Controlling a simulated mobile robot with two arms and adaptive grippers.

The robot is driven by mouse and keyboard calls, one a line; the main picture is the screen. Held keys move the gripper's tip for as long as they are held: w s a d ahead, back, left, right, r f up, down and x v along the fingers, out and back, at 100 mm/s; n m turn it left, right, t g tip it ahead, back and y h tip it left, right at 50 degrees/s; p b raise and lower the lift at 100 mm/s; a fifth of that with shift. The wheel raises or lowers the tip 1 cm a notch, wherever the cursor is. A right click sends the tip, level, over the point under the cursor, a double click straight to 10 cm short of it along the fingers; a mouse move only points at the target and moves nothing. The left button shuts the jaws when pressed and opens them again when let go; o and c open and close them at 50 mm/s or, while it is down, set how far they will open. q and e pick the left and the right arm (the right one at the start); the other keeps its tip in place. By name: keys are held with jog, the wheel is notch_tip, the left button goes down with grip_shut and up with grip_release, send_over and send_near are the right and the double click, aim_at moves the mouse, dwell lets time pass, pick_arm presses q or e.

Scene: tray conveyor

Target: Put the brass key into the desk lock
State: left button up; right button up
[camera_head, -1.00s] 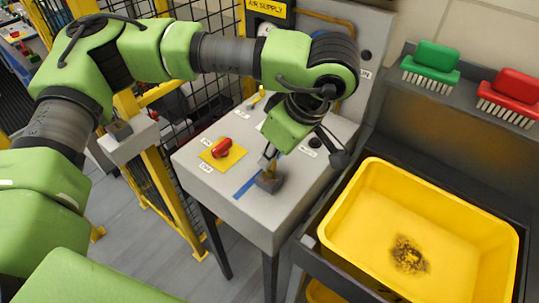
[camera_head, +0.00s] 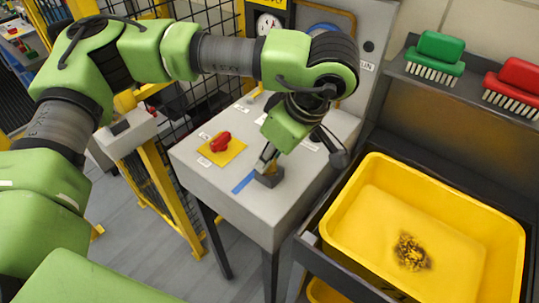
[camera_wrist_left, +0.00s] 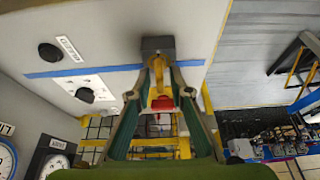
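The brass key (camera_wrist_left: 158,70) shows between the fingers of my left gripper in the left wrist view, right against a dark grey block (camera_wrist_left: 158,44). In the head view my left gripper (camera_head: 267,160) points down just above this block (camera_head: 269,177), which sits on the grey desk top beside a blue strip. The fingers flank the key; whether they press on it is unclear. How deep the key sits in the block is hidden. I cannot tell for certain which fitting is the desk lock. My right gripper is not in view.
The desk (camera_head: 215,180) carries a red switch (camera_head: 221,141) on a yellow plate, left of the gripper. A panel with gauges rises behind. A yellow tray (camera_head: 455,240) stands at the right, below a green brush (camera_head: 436,55) and a red brush (camera_head: 516,85). A mesh fence is at left.

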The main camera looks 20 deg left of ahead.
pick_arm(q)
jog(key=v, duration=1.2)
dwell(0.5)
